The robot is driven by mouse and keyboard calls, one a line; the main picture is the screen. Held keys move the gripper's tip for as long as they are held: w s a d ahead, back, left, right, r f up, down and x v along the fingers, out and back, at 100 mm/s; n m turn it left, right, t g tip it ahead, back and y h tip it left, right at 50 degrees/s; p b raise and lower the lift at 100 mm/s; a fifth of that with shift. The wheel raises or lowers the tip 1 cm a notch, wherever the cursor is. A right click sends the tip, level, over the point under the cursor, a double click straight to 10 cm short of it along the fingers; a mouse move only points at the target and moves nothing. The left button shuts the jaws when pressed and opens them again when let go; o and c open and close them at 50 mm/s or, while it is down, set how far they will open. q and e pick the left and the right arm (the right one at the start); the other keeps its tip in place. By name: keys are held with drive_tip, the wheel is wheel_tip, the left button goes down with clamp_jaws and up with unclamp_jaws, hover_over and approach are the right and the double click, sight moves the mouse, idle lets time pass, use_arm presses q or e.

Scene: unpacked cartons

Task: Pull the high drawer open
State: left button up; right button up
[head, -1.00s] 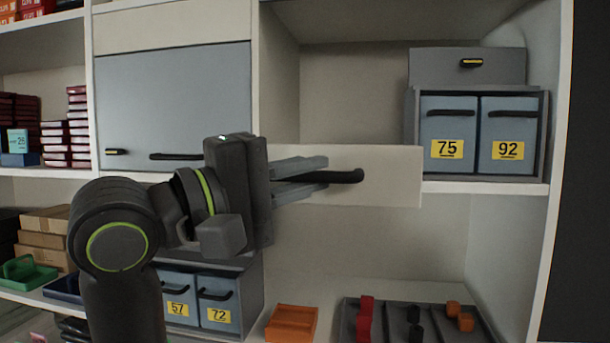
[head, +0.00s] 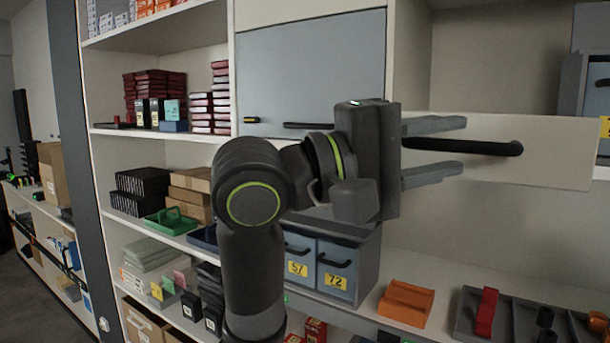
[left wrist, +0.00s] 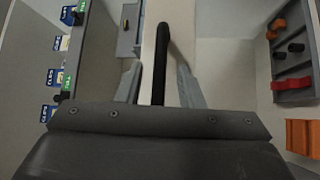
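The high drawer has a plain cream front (head: 555,150) with a black bar handle (head: 490,147), right of centre in the head view. I cannot tell how far it stands out. My left gripper (head: 433,150) is open, its grey fingers one above and one below the handle. In the left wrist view, the handle (left wrist: 161,60) lies between the two fingers of the gripper (left wrist: 160,88), with a gap on each side. My right gripper is not in view.
A grey-blue cabinet door (head: 310,75) is left of the drawer. Below are blue bins (head: 336,268), an orange tray (head: 406,302) and a grey sorting tray (head: 466,312). Shelves with stacked boxes fill the left.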

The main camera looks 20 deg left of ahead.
use_arm(q)
drive_tip(key=b+v, duration=0.4)
drive_tip(key=v, duration=1.1)
drive_tip(key=shift+s+a+b, duration=0.2)
drive_tip(key=shift+b, duration=0.1)
